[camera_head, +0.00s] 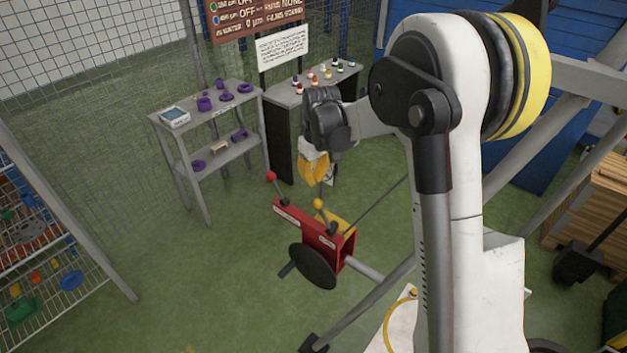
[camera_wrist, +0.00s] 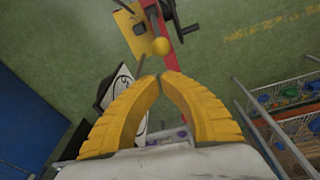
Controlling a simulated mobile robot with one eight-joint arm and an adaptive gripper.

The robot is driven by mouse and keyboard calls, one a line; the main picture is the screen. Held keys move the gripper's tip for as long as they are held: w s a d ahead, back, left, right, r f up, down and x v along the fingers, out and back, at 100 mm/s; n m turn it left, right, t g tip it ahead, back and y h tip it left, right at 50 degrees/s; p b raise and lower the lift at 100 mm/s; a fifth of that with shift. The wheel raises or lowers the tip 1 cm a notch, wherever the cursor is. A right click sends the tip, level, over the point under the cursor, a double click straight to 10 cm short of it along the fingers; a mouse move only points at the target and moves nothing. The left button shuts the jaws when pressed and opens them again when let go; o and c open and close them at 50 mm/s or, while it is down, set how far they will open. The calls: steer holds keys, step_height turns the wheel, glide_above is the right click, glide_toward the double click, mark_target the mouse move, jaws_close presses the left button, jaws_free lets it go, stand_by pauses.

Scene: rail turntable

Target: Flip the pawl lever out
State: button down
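A red winch-like frame (camera_head: 307,227) carries two levers with ball knobs. One has a red knob (camera_head: 271,176) at its left end; the other has a yellow knob (camera_head: 318,203) near its right end. I cannot read the labels to tell which is the pawl lever. In the wrist view the yellow knob (camera_wrist: 161,46) is just beyond the fingertips, with the red frame (camera_wrist: 171,25) behind it. My gripper (camera_head: 318,181) has yellow fingers pointing down above the frame. In the wrist view my gripper's fingertips (camera_wrist: 160,76) come together with nothing seen between them.
A dark round disc (camera_head: 314,266) is on the frame's front. A grey shelf (camera_head: 215,135) with purple parts and a dark-sided table (camera_head: 290,97) with small bottles stand behind. A wire rack (camera_head: 50,270) is at left. Green floor is open left of the frame.

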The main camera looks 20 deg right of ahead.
step_height(320, 180, down, 7)
steer(key=w+b, duration=0.1)
steer(key=shift+f, duration=0.15)
stand_by(0.4)
steer(key=shift+s+d+r+t, duration=0.2)
steer(key=shift+r+t, duration=0.1)
steer(key=shift+t, duration=0.1)
steer(key=shift+s+r+y+b, duration=0.15)
steer(key=shift+s+y+b, duration=0.05)
steer(key=shift+y+b, duration=0.2)
steer(key=s+d+r+t+y+b, duration=0.1)
steer(key=s+d+t+y+b, duration=0.3)
steer(key=s+d+t+b, duration=0.2)
steer(key=shift+s+d+r+t+b, duration=0.3)
steer(key=shift+s+t+b, duration=0.3)
steer(key=shift+s+b, duration=0.95)
steer(key=shift+s+p, duration=0.35)
